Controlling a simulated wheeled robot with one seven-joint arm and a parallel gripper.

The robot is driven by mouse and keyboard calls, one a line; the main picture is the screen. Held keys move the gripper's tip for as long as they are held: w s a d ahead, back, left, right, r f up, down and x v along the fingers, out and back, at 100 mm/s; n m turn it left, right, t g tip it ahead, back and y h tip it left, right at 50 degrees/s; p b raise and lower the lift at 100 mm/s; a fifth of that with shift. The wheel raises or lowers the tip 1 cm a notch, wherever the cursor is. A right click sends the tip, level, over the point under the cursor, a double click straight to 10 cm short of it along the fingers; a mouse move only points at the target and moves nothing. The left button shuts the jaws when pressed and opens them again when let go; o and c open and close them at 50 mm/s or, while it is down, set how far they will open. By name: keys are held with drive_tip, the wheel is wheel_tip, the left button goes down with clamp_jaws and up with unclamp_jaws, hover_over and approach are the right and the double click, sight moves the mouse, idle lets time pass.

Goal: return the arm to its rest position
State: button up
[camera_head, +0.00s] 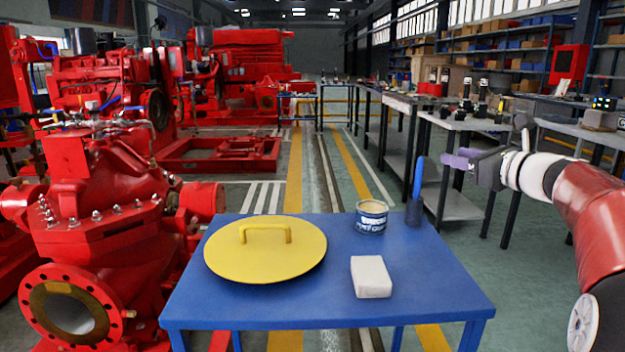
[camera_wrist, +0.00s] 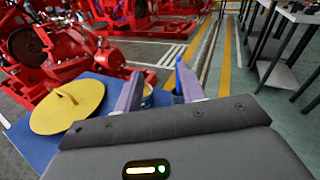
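My arm reaches in from the right edge in the head view. My gripper (camera_head: 452,160) is above and to the right of the blue table (camera_head: 320,300), pointing left, clear of everything on it. In the wrist view the two purple fingers of my gripper (camera_wrist: 158,88) stand apart with nothing held between them. Beyond them, the wrist view shows the yellow lid (camera_wrist: 68,105) at left. The can is partly hidden behind the left finger, and a blue-handled tool (camera_wrist: 178,78) shows near the right finger.
On the blue table are the yellow lid (camera_head: 265,262), an open can (camera_head: 371,217), a white block (camera_head: 371,277) and the upright blue-handled tool (camera_head: 415,195). A red pump (camera_head: 100,225) stands left. Workbenches (camera_head: 460,122) stand behind my gripper. Floor between is clear.

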drive_tip(key=s+a+f+n+g+h, duration=0.1)
drive_tip(key=s+a+f+n+g, duration=0.3)
drive_tip(key=s+a+f+n, duration=0.3)
drive_tip(key=s+a+f+n+g+h, duration=0.1)
drive_tip(key=s+a+f+n+g, duration=0.3)
drive_tip(key=s+a+n, duration=0.5)
drive_tip(key=s+f+n+g+h, duration=0.1)
drive_tip(key=s+f+n+h, duration=0.2)
drive_tip(key=s+f+n, duration=0.3)
drive_tip(key=s+d+f+n+h, duration=0.1)
drive_tip(key=s+f+n+h, duration=0.1)
drive_tip(key=s+f+n, duration=0.5)
drive_tip(key=s, duration=0.5)
drive_tip(key=shift+s+f+g+h, duration=0.15)
drive_tip(key=shift+f+g+h, duration=0.2)
drive_tip(key=shift+g+h, duration=0.05)
